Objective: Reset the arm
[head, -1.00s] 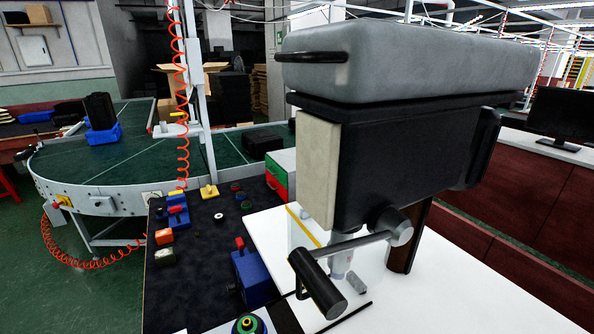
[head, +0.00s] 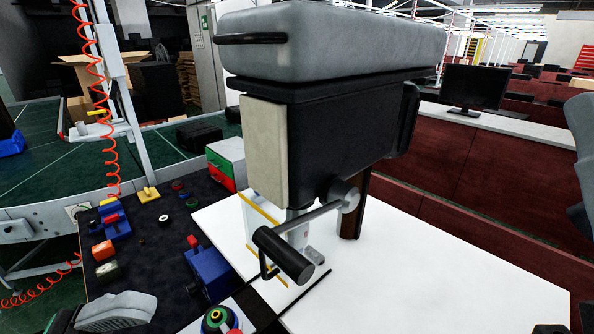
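A grey arm part of mine enters at the bottom left edge of the head view, over the dark mat, and another shows at the right edge. No gripper fingers can be made out on either side, so I cannot see whether they hold anything. A large bench machine (head: 330,120) with a grey top, black body and beige side panel fills the middle. Its lever with a black grip (head: 282,256) hangs over the white table (head: 450,250).
A dark mat (head: 150,250) holds a blue vise (head: 208,270), an orange block (head: 102,251), a yellow piece (head: 148,194) and other small parts. A green and red box (head: 222,170) stands behind. The curved conveyor (head: 45,180) is at left. The white table's right part is clear.

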